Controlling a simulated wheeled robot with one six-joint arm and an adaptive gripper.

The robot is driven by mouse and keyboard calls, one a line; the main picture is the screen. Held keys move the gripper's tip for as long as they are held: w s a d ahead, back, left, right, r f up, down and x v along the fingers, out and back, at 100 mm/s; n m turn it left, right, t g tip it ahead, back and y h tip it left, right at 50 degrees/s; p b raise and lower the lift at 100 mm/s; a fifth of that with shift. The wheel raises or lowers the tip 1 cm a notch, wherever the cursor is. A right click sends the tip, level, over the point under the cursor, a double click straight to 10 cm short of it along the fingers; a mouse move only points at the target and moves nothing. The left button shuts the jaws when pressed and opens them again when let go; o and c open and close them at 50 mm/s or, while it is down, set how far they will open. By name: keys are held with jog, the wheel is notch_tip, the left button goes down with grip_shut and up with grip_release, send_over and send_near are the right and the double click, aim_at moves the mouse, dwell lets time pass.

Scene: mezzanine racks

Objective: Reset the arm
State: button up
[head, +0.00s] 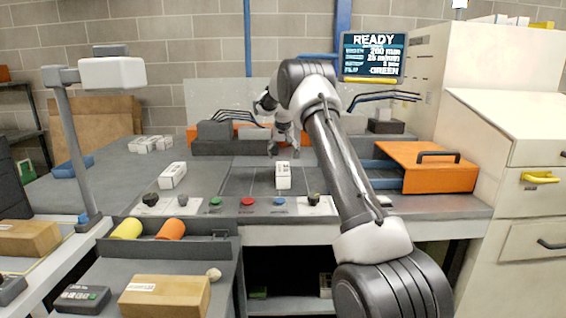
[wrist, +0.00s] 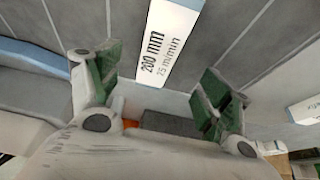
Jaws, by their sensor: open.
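My arm reaches forward over the grey workbench, and my gripper (head: 284,148) hangs above it near the middle. In the wrist view the two green-padded fingers (wrist: 160,85) are spread apart with nothing held between them. A white block (head: 283,176) stands on the bench just in front of the gripper. In the wrist view a white block printed "200 mm" and "75 m/min" (wrist: 168,42) shows beyond the fingers, apart from them.
Another white block (head: 172,175) sits to the left. Buttons and knobs, including a red button (head: 247,201), line the front edge. An orange box (head: 425,167) stands right. A screen (head: 373,56) reads READY. A lamp post (head: 75,150) rises left.

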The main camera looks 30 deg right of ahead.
jog(key=shift+s+a+r, duration=0.1)
jog(key=shift+s+r, duration=0.1)
jog(key=shift+r, duration=0.3)
jog(key=shift+n+g, duration=0.5)
jog(key=shift+g, duration=0.1)
jog(key=s+f, duration=0.1)
jog(key=f, duration=0.1)
jog(key=s+f, duration=0.2)
jog(key=shift+s+a+f, duration=0.1)
jog(key=shift+s+a, duration=0.05)
jog(key=shift+a, duration=0.25)
jog(key=s+a+r+n, duration=0.1)
jog(key=s+a+r, duration=0.4)
jog(key=s, duration=1.2)
jog(key=s+a+r+n+t+y, duration=0.1)
jog(key=s+a+r, duration=0.3)
jog(key=s, duration=1.3)
jog(key=s+a+r+n+y, duration=0.1)
jog(key=s+a+r, duration=0.4)
jog(key=s, duration=1.3)
jog(key=shift+a+r+n+t, duration=0.3)
jog(key=shift+a+n, duration=0.4)
jog(key=shift+a, duration=0.25)
